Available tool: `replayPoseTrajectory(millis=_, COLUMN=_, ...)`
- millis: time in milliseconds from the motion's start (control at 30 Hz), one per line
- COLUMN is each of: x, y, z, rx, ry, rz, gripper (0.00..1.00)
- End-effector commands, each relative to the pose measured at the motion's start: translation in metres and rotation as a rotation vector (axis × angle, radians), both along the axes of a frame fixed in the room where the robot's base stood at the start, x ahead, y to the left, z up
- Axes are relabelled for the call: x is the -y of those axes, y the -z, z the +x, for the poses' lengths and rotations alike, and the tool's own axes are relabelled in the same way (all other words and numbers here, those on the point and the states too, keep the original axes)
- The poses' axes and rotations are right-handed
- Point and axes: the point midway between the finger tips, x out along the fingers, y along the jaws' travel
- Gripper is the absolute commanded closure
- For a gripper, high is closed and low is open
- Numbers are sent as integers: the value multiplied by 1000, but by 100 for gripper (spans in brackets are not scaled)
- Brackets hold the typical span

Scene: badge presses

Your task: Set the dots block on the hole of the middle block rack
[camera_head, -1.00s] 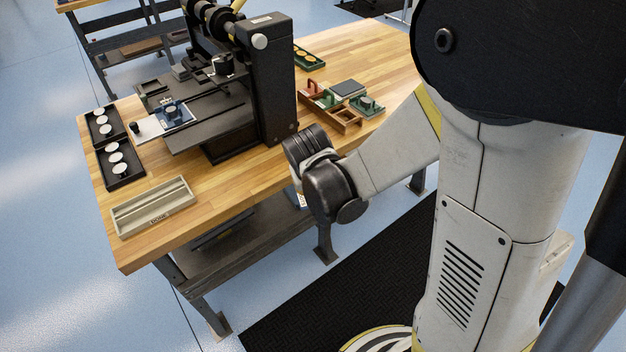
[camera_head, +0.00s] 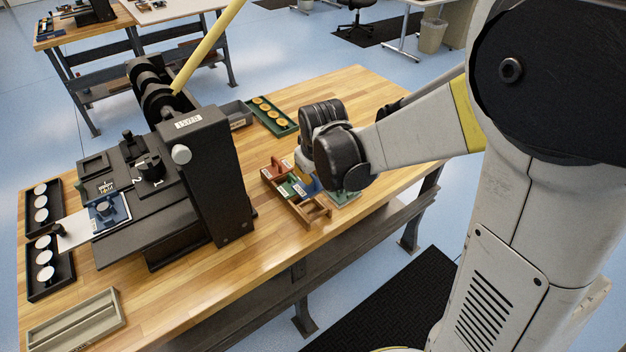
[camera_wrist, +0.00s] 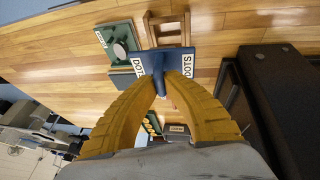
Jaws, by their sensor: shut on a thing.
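The dots block (camera_wrist: 178,62) is blue, with white DOTS labels on two edges and an upright grip. My gripper (camera_wrist: 159,84), with yellow fingers, is shut on that grip. In the head view my gripper (camera_head: 312,182) is over the table beside the block rack, and its fingertips are mostly hidden.
A green block with a round knob (camera_wrist: 122,44) lies close left of the held block in the wrist view. The black press (camera_head: 215,180) stands left of the rack. A green tray of gold discs (camera_head: 270,112) lies behind. Bare table lies in front of the rack.

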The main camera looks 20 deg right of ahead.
Motion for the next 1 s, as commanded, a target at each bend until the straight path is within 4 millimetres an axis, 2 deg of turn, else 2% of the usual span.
replayPoseTrajectory(millis=267, x=0, y=11, z=0, rx=1, ry=-1, rz=0, gripper=100)
replayPoseTrajectory(millis=1000, x=0, y=68, z=0, rx=1, ry=0, rz=0, gripper=100)
